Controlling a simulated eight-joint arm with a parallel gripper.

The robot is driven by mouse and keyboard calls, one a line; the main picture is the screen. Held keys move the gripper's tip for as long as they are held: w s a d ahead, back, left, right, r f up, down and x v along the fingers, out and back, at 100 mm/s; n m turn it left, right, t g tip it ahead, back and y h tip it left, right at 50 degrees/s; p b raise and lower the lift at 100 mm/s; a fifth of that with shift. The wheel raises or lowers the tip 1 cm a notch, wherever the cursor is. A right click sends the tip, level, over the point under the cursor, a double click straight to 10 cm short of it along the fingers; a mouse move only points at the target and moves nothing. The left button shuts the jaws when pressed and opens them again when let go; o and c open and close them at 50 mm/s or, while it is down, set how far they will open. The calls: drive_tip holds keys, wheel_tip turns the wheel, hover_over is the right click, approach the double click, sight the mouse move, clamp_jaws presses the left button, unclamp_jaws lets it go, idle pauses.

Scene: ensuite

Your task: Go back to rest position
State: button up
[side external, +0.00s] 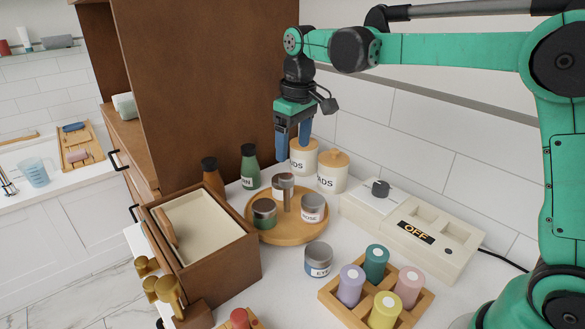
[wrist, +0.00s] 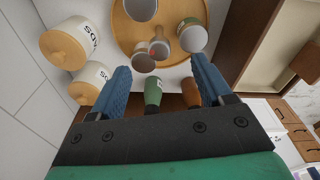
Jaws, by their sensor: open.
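My gripper (side external: 294,148) hangs from the green arm above the back of the counter, pointing down. Its two blue fingers are apart with nothing between them. In the wrist view the gripper (wrist: 162,85) also shows spread fingers. Below it stands a round wooden tray (side external: 290,233) with several tins on it, among them a green-labelled tin (side external: 264,213) and a pink-labelled tin (side external: 313,208). The fingers are apart from these tins.
Two lidded canisters (side external: 332,172) stand by the wall near my gripper. A green bottle (side external: 250,167) and a brown bottle (side external: 212,177) stand by the cabinet. A wooden box (side external: 238,262), a white switch box reading OFF (side external: 400,238) and a wooden rack (side external: 335,297) of coloured cylinders crowd the counter.

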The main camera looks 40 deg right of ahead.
drive_tip(key=s+f+m+t, duration=0.2)
drive_tip(key=s+t, duration=0.4)
drive_tip(key=s, duration=0.8)
drive_tip(key=shift+a+f+m, duration=0.15)
drive_tip(key=shift+f+m, duration=0.15)
drive_tip(key=shift+f, duration=0.3)
idle(0.3)
